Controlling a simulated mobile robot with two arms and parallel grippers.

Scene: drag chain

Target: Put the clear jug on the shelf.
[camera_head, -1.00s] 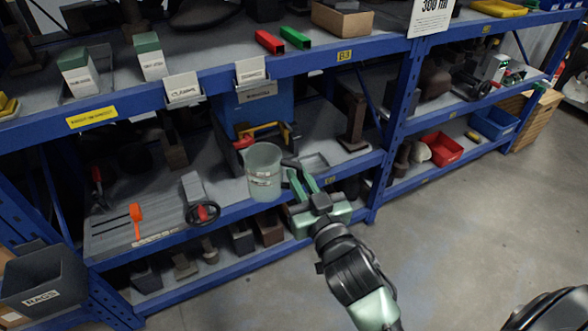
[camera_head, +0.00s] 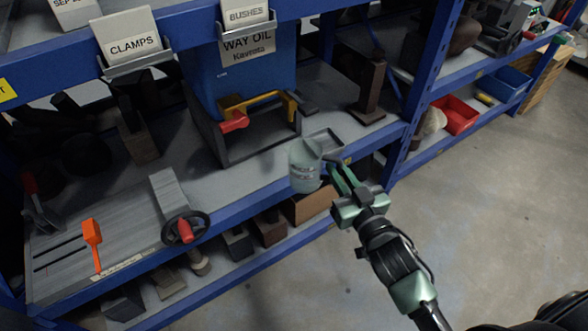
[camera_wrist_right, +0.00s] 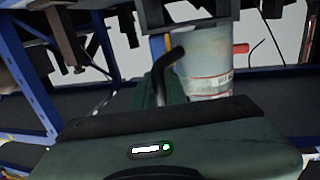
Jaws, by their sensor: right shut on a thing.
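The clear jug (camera_head: 305,167) is a translucent pale beaker with a printed label. It shows at the front edge of the middle shelf (camera_head: 245,204) in the head view, upright or nearly so. My right gripper (camera_head: 340,172) is shut on the jug's dark handle, on the jug's right side. In the right wrist view the jug (camera_wrist_right: 205,62) stands beyond the gripper, with its dark curved handle at the fingers. I cannot tell whether the jug's base touches the shelf. My left gripper is not in view.
A small grey tray (camera_head: 327,142) lies just behind the jug. A blue Way Oil box (camera_head: 237,75) and a yellow-and-black tool with a red end (camera_head: 258,104) are behind. A blue upright (camera_head: 420,100) is right.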

